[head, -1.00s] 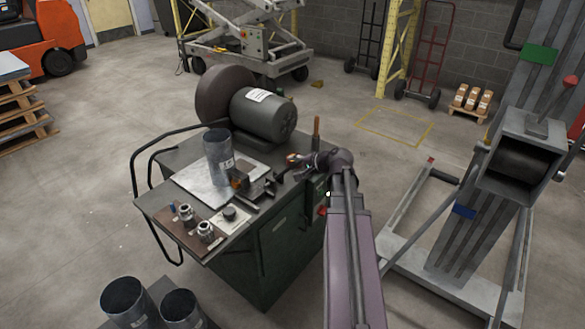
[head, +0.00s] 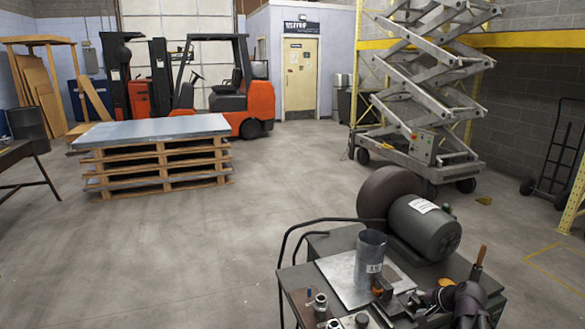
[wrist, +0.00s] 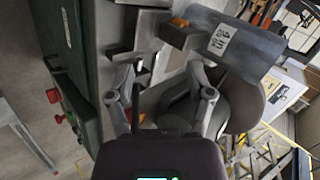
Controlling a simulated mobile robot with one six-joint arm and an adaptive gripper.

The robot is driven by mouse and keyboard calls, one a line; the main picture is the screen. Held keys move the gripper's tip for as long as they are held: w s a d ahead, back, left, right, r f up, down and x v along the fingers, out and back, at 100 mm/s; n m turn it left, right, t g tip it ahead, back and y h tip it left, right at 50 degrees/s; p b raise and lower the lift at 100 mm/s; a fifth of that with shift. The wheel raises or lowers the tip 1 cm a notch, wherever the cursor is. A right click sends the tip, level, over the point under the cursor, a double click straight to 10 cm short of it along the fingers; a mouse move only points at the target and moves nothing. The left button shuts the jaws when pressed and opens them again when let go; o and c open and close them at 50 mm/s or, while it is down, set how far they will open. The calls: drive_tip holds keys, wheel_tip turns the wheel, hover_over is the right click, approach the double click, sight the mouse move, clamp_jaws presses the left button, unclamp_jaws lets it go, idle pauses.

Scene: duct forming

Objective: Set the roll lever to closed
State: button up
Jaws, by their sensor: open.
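An upright lever with an orange-brown handle (head: 478,256) stands at the right rear of the dark green machine bench (head: 318,243), beside the motor. It looks like the roll lever; I read no label or marked position on it. My gripper (head: 432,298) is low over the bench's right part, left of and nearer than this lever. In the wrist view my gripper (wrist: 165,82) has its two fingers spread apart with nothing visibly clamped. Grey metal machine parts lie close beyond the fingertips. I cannot tell whether the fingers touch them.
A labelled metal duct cylinder (head: 370,252) stands on a sheet-metal plate (head: 340,283). A large motor (head: 424,226) fills the bench's back. Small fittings (head: 320,302) lie at the front left. Red buttons (wrist: 53,95) show on the bench side. Open floor lies left.

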drive_tip(key=s+a+n+g+h+p, duration=0.2)
drive_tip(key=s+a+n+g, duration=0.2)
drive_tip(key=a, duration=0.5)
drive_tip(key=s+a+n+g+h+p, duration=0.2)
drive_tip(key=s+a+n, duration=0.4)
drive_tip(key=a, duration=0.4)
drive_tip(key=shift+s+r+g+h+p, duration=0.3)
drive_tip(key=shift+s+g+p, duration=0.45)
drive_tip(key=shift+s+g, duration=0.15)
drive_tip(key=shift+w+a, duration=0.1)
drive_tip(key=shift+a, duration=0.05)
